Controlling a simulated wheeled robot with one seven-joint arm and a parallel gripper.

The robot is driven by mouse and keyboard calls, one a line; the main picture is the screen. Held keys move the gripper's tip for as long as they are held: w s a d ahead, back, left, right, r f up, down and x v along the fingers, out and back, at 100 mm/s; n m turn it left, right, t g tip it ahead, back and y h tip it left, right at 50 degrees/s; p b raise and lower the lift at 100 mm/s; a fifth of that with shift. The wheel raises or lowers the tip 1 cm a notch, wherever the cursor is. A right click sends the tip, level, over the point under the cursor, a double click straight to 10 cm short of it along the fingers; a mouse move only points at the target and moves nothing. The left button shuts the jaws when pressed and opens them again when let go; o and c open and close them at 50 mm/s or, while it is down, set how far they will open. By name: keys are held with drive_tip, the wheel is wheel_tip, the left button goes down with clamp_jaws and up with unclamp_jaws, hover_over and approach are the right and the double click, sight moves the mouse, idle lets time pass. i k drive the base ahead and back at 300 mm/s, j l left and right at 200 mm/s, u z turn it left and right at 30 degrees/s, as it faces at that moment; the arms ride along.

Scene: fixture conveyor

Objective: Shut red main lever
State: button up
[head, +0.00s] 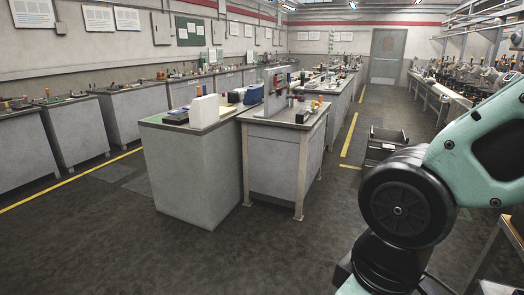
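My gripper is out of view; only links of my own arm show at the right. A small fixture with a pale upright panel (271,97) stands on the middle bench (286,129). A small red part (280,79) shows on or beside that panel. It is too small to tell whether it is the red main lever or how it is set. Another small red piece shows low at the right of the same bench top, also too small to make out.
A grey cabinet (192,168) with a white block (204,111) and a blue box (253,94) stands left of the bench. A dark crate (385,143) sits on the floor at the right. The floor in front (130,245) is clear. More benches line the walls.

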sight(275, 78)
drive_tip(key=i+z, duration=0.3)
drive_tip(key=i, duration=1.35)
